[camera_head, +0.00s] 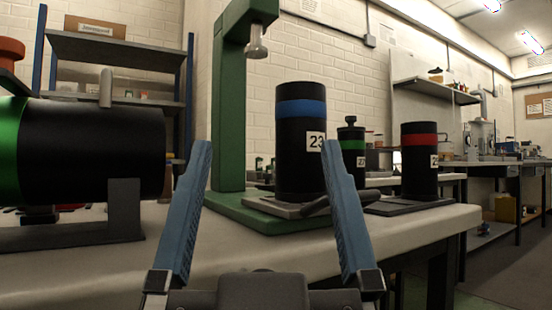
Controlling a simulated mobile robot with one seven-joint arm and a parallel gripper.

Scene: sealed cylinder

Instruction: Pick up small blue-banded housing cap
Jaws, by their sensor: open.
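A black upright cylinder with a blue band (302,150) near its top and a white label reading 23 stands on a grey plate. It is the only blue-banded thing I can make out; whether it is the small housing cap or a housing with its cap, I cannot tell. My gripper (266,150) has two blue fingers, spread wide and empty, pointing up in the picture. The cylinder shows between the fingers and beyond them, toward the right finger, which covers a little of its lower right side. No contact is visible.
A green press stand (232,120) rises left of the cylinder. A green-banded cylinder (351,160) and a red-banded cylinder (419,165) stand to the right. A large black cylinder (90,150) lies in a cradle at left. The pale bench (270,262) is clear in front.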

